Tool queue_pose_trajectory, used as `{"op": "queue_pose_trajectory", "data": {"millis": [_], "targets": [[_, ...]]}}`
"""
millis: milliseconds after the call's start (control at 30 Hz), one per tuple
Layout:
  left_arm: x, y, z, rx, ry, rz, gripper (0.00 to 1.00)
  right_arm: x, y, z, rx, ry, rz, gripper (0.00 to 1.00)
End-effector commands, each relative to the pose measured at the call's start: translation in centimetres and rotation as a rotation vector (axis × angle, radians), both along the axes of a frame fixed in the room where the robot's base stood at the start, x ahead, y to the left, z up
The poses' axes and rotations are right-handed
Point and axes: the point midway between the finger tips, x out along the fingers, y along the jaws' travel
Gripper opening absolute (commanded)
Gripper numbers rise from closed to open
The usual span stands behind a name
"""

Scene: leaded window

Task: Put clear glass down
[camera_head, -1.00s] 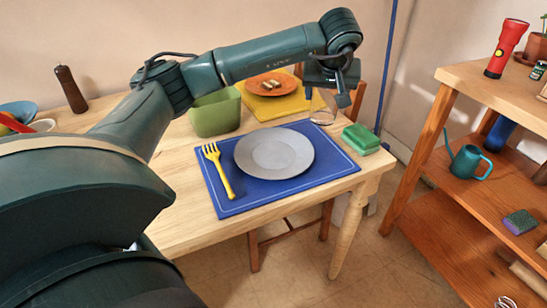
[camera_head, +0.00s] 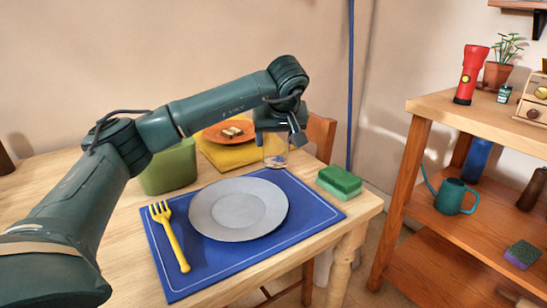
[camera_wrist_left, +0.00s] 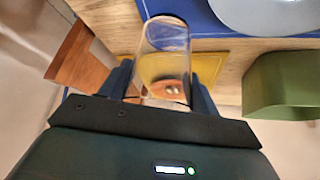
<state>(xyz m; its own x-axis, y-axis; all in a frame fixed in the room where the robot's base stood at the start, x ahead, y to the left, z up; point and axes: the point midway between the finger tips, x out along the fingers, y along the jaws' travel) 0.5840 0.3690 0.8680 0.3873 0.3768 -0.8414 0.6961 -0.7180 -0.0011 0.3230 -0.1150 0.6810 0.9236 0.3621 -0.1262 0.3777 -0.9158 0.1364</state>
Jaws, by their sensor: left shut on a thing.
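The clear glass (camera_head: 276,152) is held by my left gripper (camera_head: 282,132), near the far right corner of the blue placemat (camera_head: 310,212). In the left wrist view the clear glass (camera_wrist_left: 166,42) stretches out between the two fingers of the left gripper (camera_wrist_left: 165,85), which are shut on its sides. I cannot tell whether its base touches the table. On the placemat are a grey plate (camera_head: 238,209) and, left of it, a yellow fork (camera_head: 170,236). My right gripper is in neither view.
A green sponge (camera_head: 339,181) sits right of the glass. A green bin (camera_head: 168,168), an orange plate (camera_head: 229,132) and a yellow placemat (camera_head: 226,157) lie to its left. A wooden shelf (camera_head: 440,113) with a red flashlight (camera_head: 470,75) stands at right.

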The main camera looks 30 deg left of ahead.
Motion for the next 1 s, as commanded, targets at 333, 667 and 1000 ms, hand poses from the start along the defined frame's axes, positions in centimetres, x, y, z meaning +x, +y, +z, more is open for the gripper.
{"op": "queue_pose_trajectory", "data": {"millis": [333, 667, 1000], "targets": [[0.0, 0.0, -3.5, -0.001, -0.001, 0.000, 0.33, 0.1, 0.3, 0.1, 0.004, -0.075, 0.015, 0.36], [0.0, 0.0, -3.7, 0.000, 0.000, 0.000, 0.67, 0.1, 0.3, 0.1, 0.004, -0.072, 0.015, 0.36], [0.0, 0.0, -3.7, -0.001, 0.001, 0.000, 0.83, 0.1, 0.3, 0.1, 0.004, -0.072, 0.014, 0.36]]}}
